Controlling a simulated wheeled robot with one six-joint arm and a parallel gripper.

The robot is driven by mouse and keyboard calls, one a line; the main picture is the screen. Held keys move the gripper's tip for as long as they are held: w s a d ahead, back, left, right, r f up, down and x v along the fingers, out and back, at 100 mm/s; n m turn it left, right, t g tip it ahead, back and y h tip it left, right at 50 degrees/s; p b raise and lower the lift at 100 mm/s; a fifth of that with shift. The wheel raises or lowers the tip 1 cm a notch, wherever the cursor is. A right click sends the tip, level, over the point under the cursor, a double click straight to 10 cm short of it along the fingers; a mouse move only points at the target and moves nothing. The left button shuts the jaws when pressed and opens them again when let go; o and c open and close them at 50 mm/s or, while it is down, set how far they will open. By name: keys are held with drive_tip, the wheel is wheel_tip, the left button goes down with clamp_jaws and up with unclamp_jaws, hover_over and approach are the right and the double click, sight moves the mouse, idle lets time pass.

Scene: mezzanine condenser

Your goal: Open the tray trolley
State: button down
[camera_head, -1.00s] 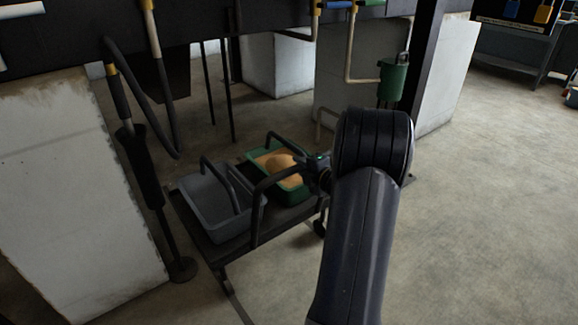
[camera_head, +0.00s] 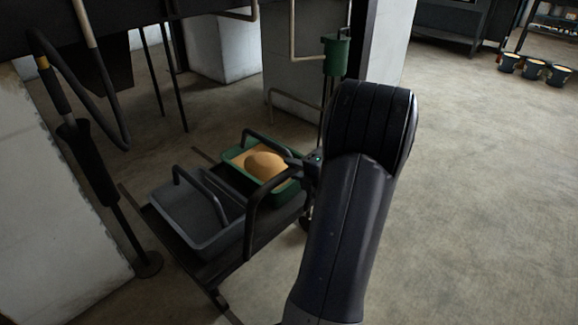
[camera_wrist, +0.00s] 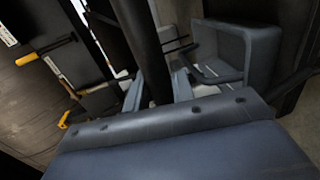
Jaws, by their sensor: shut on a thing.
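The tray trolley (camera_head: 202,268) is a low dark platform on the floor. It carries a grey tray (camera_head: 170,191) and a green tray (camera_head: 228,160) holding a tan mound (camera_head: 266,165). A dark bent handle bar (camera_head: 252,208) rises at its near right side. My gripper (camera_head: 310,168) is at the right end of this bar; my arm partly hides it in the head view. In the wrist view, the dark bar (camera_wrist: 143,40) runs between the fingers of my gripper (camera_wrist: 158,90), which is shut on it. The grey tray also shows there (camera_wrist: 262,48).
Dark rail ends show behind the trolley. A green canister (camera_head: 336,56) hangs behind. Open floor (camera_head: 470,200) lies to the right; several buckets (camera_head: 533,69) stand far right.

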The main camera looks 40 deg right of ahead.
drive_tip(key=c, duration=1.3)
unclamp_jaws()
drive_tip(key=shift+o, duration=0.2)
drive_tip(key=shift+s, duration=0.1)
drive_tip(key=s+r+p, duration=0.2)
drive_tip(key=s+p, duration=0.1)
drive_tip(key=s, duration=0.7)
drive_tip(key=shift+s+d, duration=0.15)
drive_tip(key=shift+s, duration=0.1)
drive_tip(key=w+b, duration=0.1)
drive_tip(key=w, duration=0.2)
drive_tip(key=w+f+b, duration=0.1)
drive_tip(key=w, duration=0.3)
drive_tip(key=w+f+b, duration=0.1)
drive_tip(key=w, duration=0.2)
drive_tip(key=shift+w+a, duration=0.2)
drive_tip(key=shift+w, duration=0.6)
drive_tip(key=shift+s, duration=0.1)
